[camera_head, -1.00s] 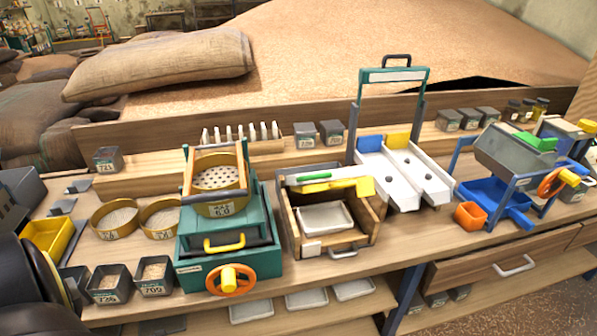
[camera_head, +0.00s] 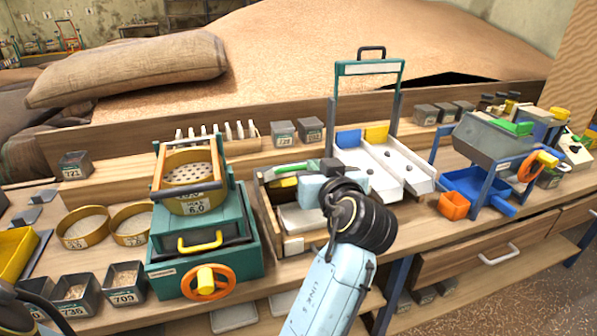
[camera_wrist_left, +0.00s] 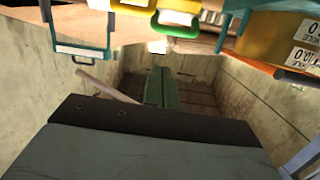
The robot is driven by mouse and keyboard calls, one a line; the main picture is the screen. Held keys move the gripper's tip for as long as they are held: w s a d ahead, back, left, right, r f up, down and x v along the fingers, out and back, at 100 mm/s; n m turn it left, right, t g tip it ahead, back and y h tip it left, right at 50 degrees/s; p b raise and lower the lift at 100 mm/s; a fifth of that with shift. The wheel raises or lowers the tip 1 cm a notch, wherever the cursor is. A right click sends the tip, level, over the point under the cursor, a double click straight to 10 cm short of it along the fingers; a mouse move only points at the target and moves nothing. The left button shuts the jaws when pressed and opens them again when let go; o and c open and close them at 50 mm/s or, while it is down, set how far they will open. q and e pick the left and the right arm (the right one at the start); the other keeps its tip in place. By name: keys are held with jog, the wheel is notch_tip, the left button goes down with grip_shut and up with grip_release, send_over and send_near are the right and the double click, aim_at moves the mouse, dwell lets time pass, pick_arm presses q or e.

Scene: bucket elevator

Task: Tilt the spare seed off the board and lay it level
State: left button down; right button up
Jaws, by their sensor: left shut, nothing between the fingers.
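A white tray (camera_head: 297,222) lies inside, partly covered by my arm. No single seed can be made out. My left gripper (camera_head: 329,164) is over the back right of the box, shut and empty. In the left wrist view its grey-green fingers (camera_wrist_left: 158,88) lie together; a yellow piece (camera_wrist_left: 172,17) and a green piece (camera_wrist_left: 179,27) show beyond. My right gripper is not in view.
A teal sieve machine (camera_head: 205,255) with an orange wheel stands left of the box. A tall teal frame (camera_head: 368,68) with white chutes (camera_head: 400,165) stands behind right. A grey hopper with a blue tray (camera_head: 475,184) is farther right. Seed cups (camera_head: 125,283) sit front left.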

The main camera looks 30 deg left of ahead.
pick_arm(q)
jog(key=shift+n+y, duration=0.5)
jog(key=x, duration=0.3)
jog(key=r+x, duration=0.1)
jog(key=x, duration=0.2)
jog(key=a+r+x, duration=0.1)
jog(key=x, duration=0.3)
jog(key=shift+s+p, duration=0.3)
jog(key=shift+s, duration=0.15)
jog(key=f, duration=0.1)
jog(key=s+d+f, duration=0.1)
jog(key=f, duration=0.1)
jog(key=shift+s+d+f, duration=0.15)
jog(key=shift+d+f, duration=0.15)
jog(key=shift+d, duration=0.05)
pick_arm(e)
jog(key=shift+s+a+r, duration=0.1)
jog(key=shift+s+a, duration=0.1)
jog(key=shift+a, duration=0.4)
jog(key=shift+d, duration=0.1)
